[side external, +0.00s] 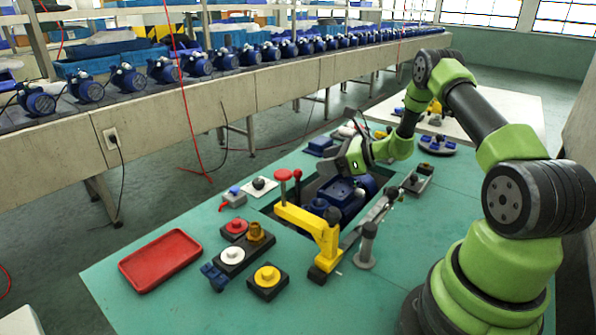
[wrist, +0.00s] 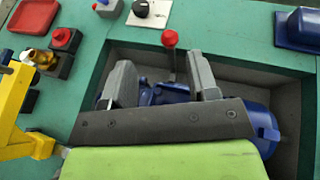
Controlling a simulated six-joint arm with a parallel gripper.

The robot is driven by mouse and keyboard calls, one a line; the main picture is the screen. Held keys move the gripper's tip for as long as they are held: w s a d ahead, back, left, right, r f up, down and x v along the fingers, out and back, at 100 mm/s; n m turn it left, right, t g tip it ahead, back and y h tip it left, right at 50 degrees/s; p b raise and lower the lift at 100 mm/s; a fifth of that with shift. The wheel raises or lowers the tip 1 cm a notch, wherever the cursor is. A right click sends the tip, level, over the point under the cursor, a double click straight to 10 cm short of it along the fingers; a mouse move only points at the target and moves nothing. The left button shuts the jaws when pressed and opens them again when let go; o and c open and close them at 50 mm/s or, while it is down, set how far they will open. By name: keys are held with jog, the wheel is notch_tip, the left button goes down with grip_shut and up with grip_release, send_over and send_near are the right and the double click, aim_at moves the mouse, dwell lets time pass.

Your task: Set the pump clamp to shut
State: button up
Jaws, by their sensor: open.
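A blue pump (side external: 345,196) lies in a recess in the green bench; it also shows in the wrist view (wrist: 258,113), partly hidden by my gripper. A lever with a red ball knob (wrist: 170,39) stands upright at the recess edge; it also shows in the side view (side external: 297,175). It appears to be the clamp's handle, but its clamping end is hidden. My gripper (wrist: 162,72) is open and empty above the pump. Its two grey fingers are spread, with the lever's rod seen between them, beyond the tips. It also shows in the side view (side external: 346,160).
A yellow arm (side external: 305,216) with a red disc stands left of the pump. A red tray (side external: 160,260), a yellow button (side external: 267,276), a white button (side external: 233,254) and a black knob (wrist: 141,8) are nearby. A grey post (side external: 367,245) stands at the front.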

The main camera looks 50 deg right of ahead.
aim_at(300, 170)
jog(key=shift+s+d+f+m+h, duration=0.15)
jog(key=shift+d+f+m+h, duration=0.2)
jog(key=shift+f, duration=0.3)
jog(key=shift+d+f, duration=0.1)
jog(key=shift+f, duration=0.1)
jog(key=x, duration=0.9)
jog(key=shift+w, duration=0.4)
